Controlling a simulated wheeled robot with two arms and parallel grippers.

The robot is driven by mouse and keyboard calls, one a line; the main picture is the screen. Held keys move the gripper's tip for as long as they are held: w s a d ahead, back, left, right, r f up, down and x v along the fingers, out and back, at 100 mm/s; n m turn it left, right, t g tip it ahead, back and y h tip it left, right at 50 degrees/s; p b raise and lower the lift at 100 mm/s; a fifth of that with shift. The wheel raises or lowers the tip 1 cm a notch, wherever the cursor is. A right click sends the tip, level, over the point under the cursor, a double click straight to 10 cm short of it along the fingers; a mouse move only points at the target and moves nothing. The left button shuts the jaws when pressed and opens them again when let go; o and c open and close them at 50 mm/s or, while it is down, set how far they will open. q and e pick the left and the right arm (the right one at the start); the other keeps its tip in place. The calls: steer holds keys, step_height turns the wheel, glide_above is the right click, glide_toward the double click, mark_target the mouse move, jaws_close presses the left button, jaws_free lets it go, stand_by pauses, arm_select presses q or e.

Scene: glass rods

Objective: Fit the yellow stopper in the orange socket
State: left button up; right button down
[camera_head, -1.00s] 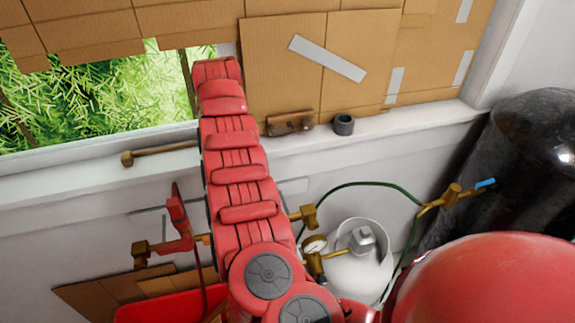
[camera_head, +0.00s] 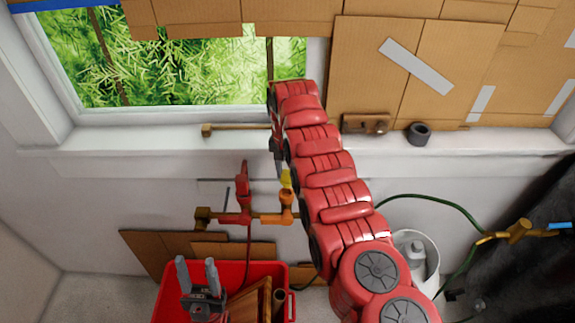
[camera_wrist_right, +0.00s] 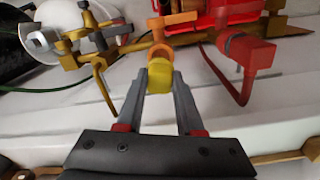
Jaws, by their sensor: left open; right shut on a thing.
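The yellow stopper (camera_head: 286,178) is at the tips of my right gripper (camera_head: 281,170), just above the orange socket (camera_head: 287,199). In the right wrist view the stopper (camera_wrist_right: 160,74) sits between the two grey fingers of that gripper (camera_wrist_right: 161,84), which are shut on it. The orange socket (camera_wrist_right: 160,50) is right beyond the stopper, lined up with it. I cannot tell whether they touch or whether the stopper is partly inside. My left gripper (camera_head: 198,272) is open and empty, fingers pointing up, low over the red bin. My right arm hides part of the right gripper.
Brass pipework with a red valve handle (camera_head: 243,188) runs left of the socket. A red bin (camera_head: 264,269) stands below. The window sill (camera_head: 130,140) above holds a hammer-like tool (camera_head: 235,127) and a dark ring (camera_head: 419,133). A white tank (camera_head: 427,262) stands at the right.

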mark_target(286, 181)
steer(key=shift+f+b, duration=0.55)
steer(key=shift+f, duration=1.35)
steer(key=shift+s+a+p, duration=0.1)
steer(key=shift+s+p, duration=0.05)
steer(key=shift+p, duration=0.65)
steer(key=shift+b, duration=0.3)
steer(key=shift+f+b, duration=0.35)
steer(key=shift+f, duration=0.2)
steer(key=c, duration=0.8)
jaws_free()
steer(key=shift+r, duration=0.1)
